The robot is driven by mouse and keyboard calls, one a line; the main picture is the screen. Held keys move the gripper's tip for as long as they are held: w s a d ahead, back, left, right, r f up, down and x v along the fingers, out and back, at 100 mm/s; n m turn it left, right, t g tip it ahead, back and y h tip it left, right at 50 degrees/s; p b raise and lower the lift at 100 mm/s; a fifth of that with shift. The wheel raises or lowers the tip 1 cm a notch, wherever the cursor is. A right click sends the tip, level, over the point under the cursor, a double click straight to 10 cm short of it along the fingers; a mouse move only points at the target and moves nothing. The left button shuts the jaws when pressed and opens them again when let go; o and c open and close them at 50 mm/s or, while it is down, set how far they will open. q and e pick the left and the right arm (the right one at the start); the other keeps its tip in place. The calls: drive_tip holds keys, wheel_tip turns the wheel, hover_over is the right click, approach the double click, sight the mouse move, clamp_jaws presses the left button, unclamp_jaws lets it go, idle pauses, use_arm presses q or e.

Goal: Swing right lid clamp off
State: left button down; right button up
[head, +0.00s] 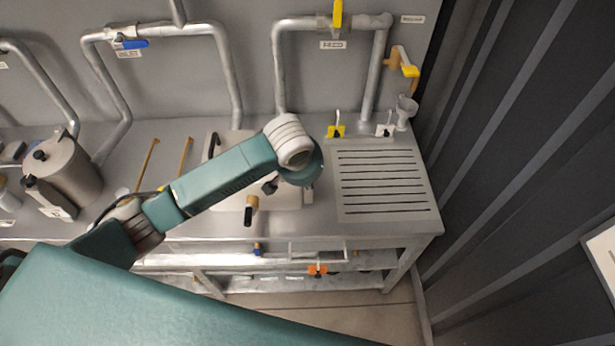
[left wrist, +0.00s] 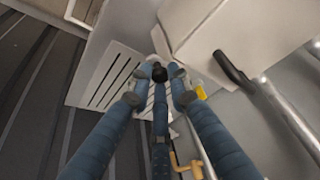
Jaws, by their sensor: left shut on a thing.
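The pale box with a lid (head: 226,140) stands on the steel bench, partly covered by my left arm. It also shows in the left wrist view (left wrist: 212,38), with a black handle (left wrist: 235,70) on it. My left gripper (left wrist: 158,80) has its fingers closed around a small black knob (left wrist: 158,72) beside the box's edge, which looks like the right lid clamp. In the head view my forearm and wrist hide most of this gripper and the clamp. The clamp's base is hidden. My right gripper is in neither view.
A slotted drain plate (head: 385,185) lies right of the box. A tan handle with a black end (head: 250,208) sticks out at the box's front. A metal pot (head: 65,175) stands at left. Pipes (head: 225,75) run along the back wall; a dark ribbed wall (head: 520,150) bounds the right.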

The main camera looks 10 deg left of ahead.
use_arm(q)
drive_tip(key=shift+w+r, duration=0.2)
drive_tip(key=shift+r, duration=0.05)
drive_tip(key=c, duration=1.6)
unclamp_jaws()
drive_tip(key=shift+d+f, duration=0.1)
drive_tip(key=shift+f, duration=0.05)
drive_tip(key=shift+s, duration=0.1)
drive_tip(key=v, duration=1.2)
